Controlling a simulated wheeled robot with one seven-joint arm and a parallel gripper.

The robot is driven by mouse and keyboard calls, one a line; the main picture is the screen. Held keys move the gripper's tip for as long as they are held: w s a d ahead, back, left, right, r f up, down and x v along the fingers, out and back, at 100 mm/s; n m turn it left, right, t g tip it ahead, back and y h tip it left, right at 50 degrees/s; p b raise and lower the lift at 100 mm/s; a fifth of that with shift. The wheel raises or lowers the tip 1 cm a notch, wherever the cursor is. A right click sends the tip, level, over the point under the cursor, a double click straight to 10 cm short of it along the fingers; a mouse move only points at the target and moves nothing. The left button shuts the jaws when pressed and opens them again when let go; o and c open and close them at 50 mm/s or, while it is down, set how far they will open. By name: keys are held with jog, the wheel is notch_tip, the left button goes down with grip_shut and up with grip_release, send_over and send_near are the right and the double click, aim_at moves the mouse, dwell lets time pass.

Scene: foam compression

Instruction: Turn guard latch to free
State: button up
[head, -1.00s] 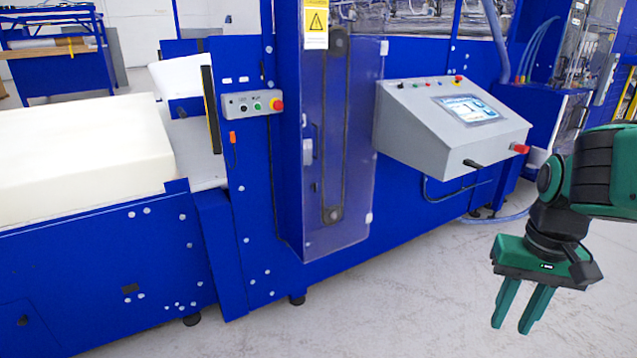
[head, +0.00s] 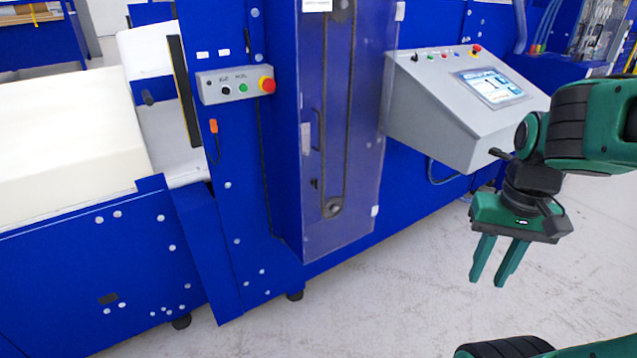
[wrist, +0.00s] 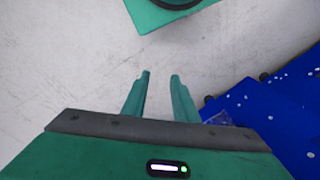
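A clear guard panel (head: 357,170) covers the belt and pulleys on the front of the blue machine. Small latch-like fittings show at the guard's left edge, a pale one (head: 306,138) and a dark one below it; which is the latch, and its setting, I cannot tell. My gripper (head: 489,279) hangs fingers-down over the floor, right of the guard and below the grey console. Its two fingers are apart with nothing between them. They also show in the wrist view (wrist: 160,78), above bare floor.
A grey console (head: 460,110) with a screen juts out between the guard and my arm. A button box (head: 236,85) with a red knob sits left of the guard. A foam block (head: 70,140) lies at the far left. The floor (head: 330,315) before the machine is clear.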

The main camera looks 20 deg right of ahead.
jog(key=n+t+y, duration=0.4)
jog(key=n+t, duration=0.6)
jog(key=t, duration=0.3)
send_near(316, 183)
jog(key=x, duration=0.8)
jog(key=shift+w+d, duration=0.15)
jog(key=shift+d, duration=0.05)
jog(key=shift+c, duration=0.6)
grip_shut()
